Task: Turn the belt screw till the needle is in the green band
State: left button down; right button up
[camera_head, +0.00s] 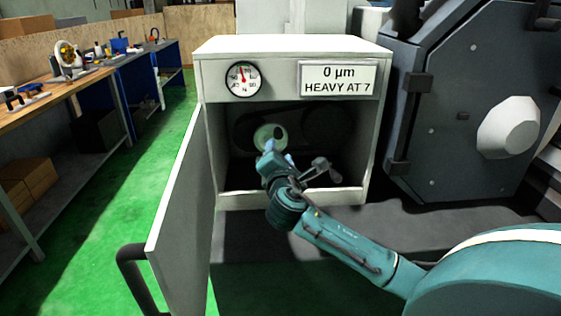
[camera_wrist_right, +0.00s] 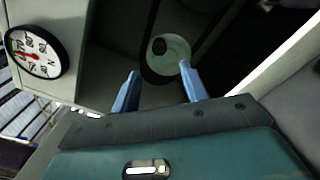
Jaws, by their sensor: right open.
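The round gauge (camera_head: 243,79) is on the upper left of the white cabinet's front; its red needle points nearly straight up. It also shows tilted in the right wrist view (camera_wrist_right: 37,52). A pale green disc (camera_head: 264,134) with a dark hub and a dark belt sits inside the open cabinet. A silver handled part (camera_head: 322,170) is low in the opening; I cannot tell if it is the belt screw. My right gripper (camera_wrist_right: 160,77) is open and empty, pointing toward the disc. My left gripper is not in view.
A sign (camera_head: 338,79) reads "0 µm, HEAVY AT 7". The cabinet door (camera_head: 182,215) stands open at left, with a dark handle. A large dark machine housing (camera_head: 460,110) stands close at right. A cluttered workbench (camera_head: 45,105) is farther left, beyond green floor.

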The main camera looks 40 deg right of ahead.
jog(key=shift+v, duration=1.35)
dwell(1.0)
